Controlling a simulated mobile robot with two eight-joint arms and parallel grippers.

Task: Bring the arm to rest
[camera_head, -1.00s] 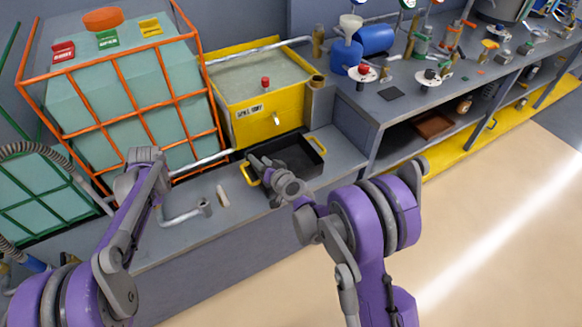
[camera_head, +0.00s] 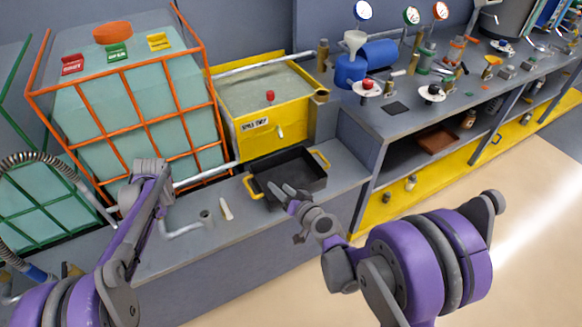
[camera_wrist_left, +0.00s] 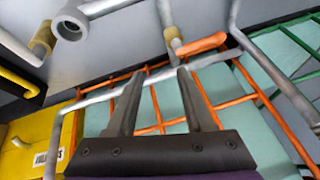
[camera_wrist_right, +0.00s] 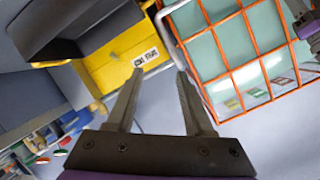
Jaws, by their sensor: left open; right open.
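My right arm's purple and grey links show at the lower right of the head view. My right gripper (camera_head: 279,188) is in front of the black tray (camera_head: 298,176) there, overlapping its near side in the picture. In the right wrist view the right gripper (camera_wrist_right: 160,74) is open, with nothing between its fingers. My left arm comes in at the left of the head view, with its wrist near the caged tank; its fingers are hard to make out. In the left wrist view the left gripper (camera_wrist_left: 160,73) is open and empty, facing the orange cage bars.
The orange-caged tank (camera_head: 150,95) stands at the left, beside a yellow box (camera_head: 262,118). A small pale piece (camera_head: 226,210) and a grey pipe (camera_head: 182,229) are on the low bench. Gauges and a blue jug (camera_head: 349,69) stand on the upper bench. The floor at the right is clear.

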